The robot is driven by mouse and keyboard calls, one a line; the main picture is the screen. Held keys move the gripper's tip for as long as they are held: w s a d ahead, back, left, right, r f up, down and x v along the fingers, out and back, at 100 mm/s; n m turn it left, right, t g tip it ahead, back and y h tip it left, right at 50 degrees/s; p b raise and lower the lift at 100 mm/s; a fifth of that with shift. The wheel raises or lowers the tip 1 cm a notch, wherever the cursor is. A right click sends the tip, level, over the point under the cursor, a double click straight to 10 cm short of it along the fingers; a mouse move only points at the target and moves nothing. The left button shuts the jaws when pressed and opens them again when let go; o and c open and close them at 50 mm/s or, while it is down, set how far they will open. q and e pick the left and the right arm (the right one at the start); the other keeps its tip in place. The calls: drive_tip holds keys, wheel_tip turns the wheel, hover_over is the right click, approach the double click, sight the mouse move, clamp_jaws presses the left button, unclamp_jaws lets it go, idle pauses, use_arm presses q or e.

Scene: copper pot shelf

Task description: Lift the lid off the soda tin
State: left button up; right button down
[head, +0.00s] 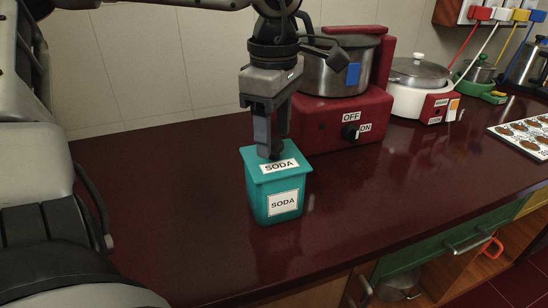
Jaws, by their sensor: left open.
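The soda tin (283,206) is a teal square box with a white SODA label, standing upright on the dark red counter (180,200). Its lid (257,170) is teal with its own SODA label and sits on the tin. My left gripper (275,155) points down from above, with its fingertips at the back part of the lid's top. Its jaws are open. The fingers hide part of the lid, so I cannot tell whether they touch it or what lies between them. My right gripper is not in view.
A red stove (315,125) with a steel pot (325,78) stands behind the tin. A lidded white cooker (415,100) stands to its right. Farther right are a green pot (480,75) and a tray (505,135). The counter left of the tin is clear.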

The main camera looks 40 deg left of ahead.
use_arm(q)
drive_tip(key=shift+f, duration=0.45)
drive_tip(key=c, duration=1.1)
drive_tip(key=shift+o, duration=0.2)
drive_tip(key=shift+r, duration=0.1)
